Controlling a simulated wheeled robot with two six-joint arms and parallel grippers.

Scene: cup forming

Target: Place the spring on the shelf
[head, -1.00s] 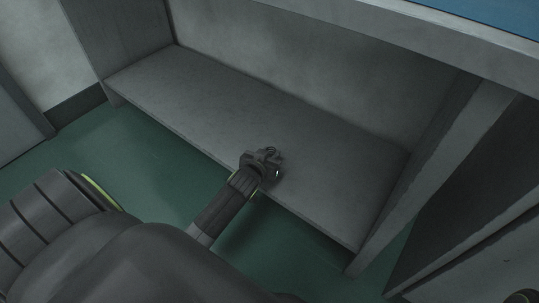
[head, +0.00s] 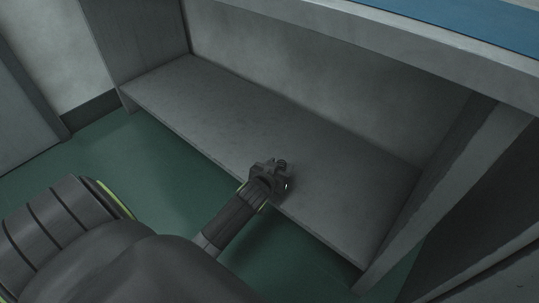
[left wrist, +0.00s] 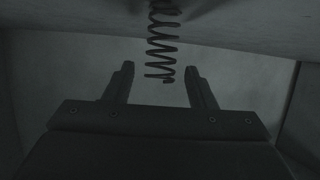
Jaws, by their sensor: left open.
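The spring (left wrist: 162,45) is a dark metal coil, seen at the top middle of the left wrist view. Its near end shows between the fingers, and its far end is at the grey surface there. In the head view the spring (head: 282,164) is a small dark coil at the fingertips. My left gripper (head: 275,170) is open over the front part of the grey shelf (head: 215,105). Its fingers (left wrist: 160,72) lie either side of the spring with visible gaps. My right gripper is not in view.
The low shelf is otherwise bare, with a back wall (head: 300,60) behind it and an upright support (head: 440,185) at its right. A blue-topped counter (head: 470,25) overhangs it. Green floor (head: 150,165) lies in front.

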